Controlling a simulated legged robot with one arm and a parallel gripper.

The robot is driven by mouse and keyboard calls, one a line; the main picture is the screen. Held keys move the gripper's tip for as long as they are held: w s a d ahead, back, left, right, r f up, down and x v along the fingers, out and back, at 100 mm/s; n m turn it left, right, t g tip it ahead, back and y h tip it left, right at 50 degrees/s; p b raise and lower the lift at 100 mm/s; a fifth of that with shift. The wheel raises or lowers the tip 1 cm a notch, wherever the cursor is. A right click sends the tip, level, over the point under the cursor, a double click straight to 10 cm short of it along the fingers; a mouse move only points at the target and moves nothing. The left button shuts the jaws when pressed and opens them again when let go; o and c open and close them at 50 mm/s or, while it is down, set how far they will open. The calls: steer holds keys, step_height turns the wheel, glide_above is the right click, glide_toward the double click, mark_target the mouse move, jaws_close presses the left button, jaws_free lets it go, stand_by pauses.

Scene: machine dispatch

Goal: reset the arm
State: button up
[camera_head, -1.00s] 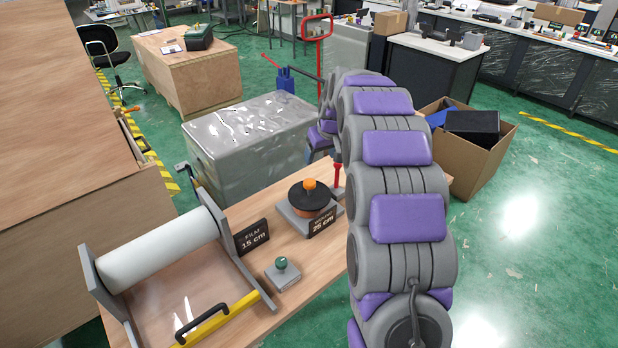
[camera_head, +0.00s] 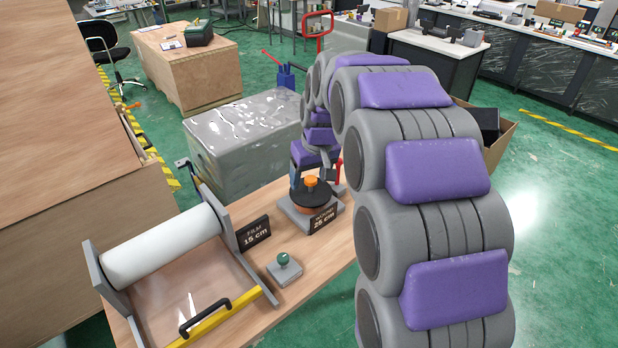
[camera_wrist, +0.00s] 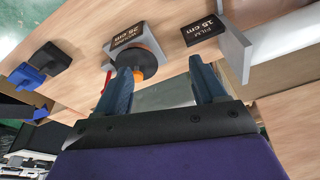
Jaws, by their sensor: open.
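My arm of grey segments with purple pads arches up the right of the head view and bends down at its far end. My gripper (camera_head: 312,172) hangs by the round fixture (camera_head: 316,203), partly hidden by my own links. In the wrist view its two blue fingers (camera_wrist: 162,82) are wide apart with nothing between them. I cannot tell whether a finger touches the fixture.
The wooden bench carries a film roll (camera_head: 162,246), a "FILM 15 cm" sign (camera_head: 254,233), a green-knobbed button (camera_head: 284,268) and a yellow bar (camera_head: 215,325) with a black handle. A grey metal box (camera_head: 245,140) stands behind. A cardboard box (camera_head: 501,145) is at right. Green floor is open at far right.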

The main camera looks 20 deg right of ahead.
steer(key=shift+s+a+r, duration=0.1)
steer(key=shift+s+a, duration=0.35)
steer(key=shift+s, duration=0.2)
steer(key=shift+s, duration=0.1)
steer(key=s+a+f+g, duration=0.1)
steer(key=s+a, duration=0.1)
steer(key=s, duration=0.9)
steer(key=s+a+f+g, duration=0.1)
steer(key=s+a+g, duration=0.1)
steer(key=s, duration=1)
steer(key=s+a+f+g, duration=0.1)
steer(key=s+a, duration=0.3)
steer(key=s, duration=0.7)
steer(key=shift+s+f+m+h, duration=0.2)
steer(key=shift+f+m+h, duration=0.1)
steer(key=shift+f, duration=0.25)
